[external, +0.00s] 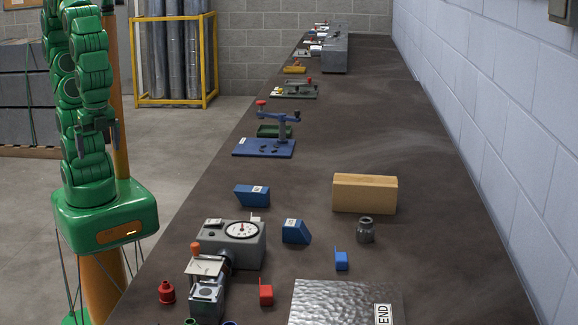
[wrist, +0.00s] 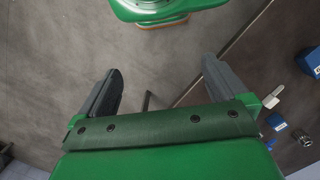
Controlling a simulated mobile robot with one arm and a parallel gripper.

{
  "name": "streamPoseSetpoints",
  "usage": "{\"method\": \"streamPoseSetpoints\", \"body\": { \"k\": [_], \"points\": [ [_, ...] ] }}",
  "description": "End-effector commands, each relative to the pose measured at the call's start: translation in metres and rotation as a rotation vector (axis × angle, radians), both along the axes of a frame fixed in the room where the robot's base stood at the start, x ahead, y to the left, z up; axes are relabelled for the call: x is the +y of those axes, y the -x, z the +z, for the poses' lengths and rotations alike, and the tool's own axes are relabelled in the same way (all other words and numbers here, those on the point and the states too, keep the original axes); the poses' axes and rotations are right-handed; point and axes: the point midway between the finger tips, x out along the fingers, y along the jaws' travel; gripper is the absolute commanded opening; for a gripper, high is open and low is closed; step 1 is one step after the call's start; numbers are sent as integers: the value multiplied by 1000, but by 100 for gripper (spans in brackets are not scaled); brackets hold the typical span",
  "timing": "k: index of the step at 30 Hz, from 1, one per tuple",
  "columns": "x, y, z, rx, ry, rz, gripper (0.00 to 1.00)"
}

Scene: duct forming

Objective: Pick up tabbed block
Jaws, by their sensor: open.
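Two small blocks with a tab on top stand on the dark bench in the external view: a blue one (external: 341,261) right of centre and a red one (external: 266,295) nearer the front. I cannot tell which is the tabbed block. My gripper (external: 98,138) is beside the bench at the left, above my green base and well away from both blocks. In the wrist view, my gripper (wrist: 160,88) has its two dark fingers wide apart, with nothing between them.
A wooden block (external: 364,194), a grey metal cylinder (external: 366,231), blue angled blocks (external: 295,231) and a dial gauge unit (external: 240,240) stand nearby. A hammered metal plate (external: 335,304) lies at the front. A blue-based fixture (external: 264,148) stands farther back. The bench's right side is mostly clear.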

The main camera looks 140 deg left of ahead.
Motion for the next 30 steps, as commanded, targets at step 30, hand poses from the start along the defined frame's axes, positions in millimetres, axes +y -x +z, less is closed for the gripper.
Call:
{"method": "streamPoseSetpoints", "body": {
  "k": [30],
  "points": [
    [22,-37,2,0,-66,265,62]
  ]
}}
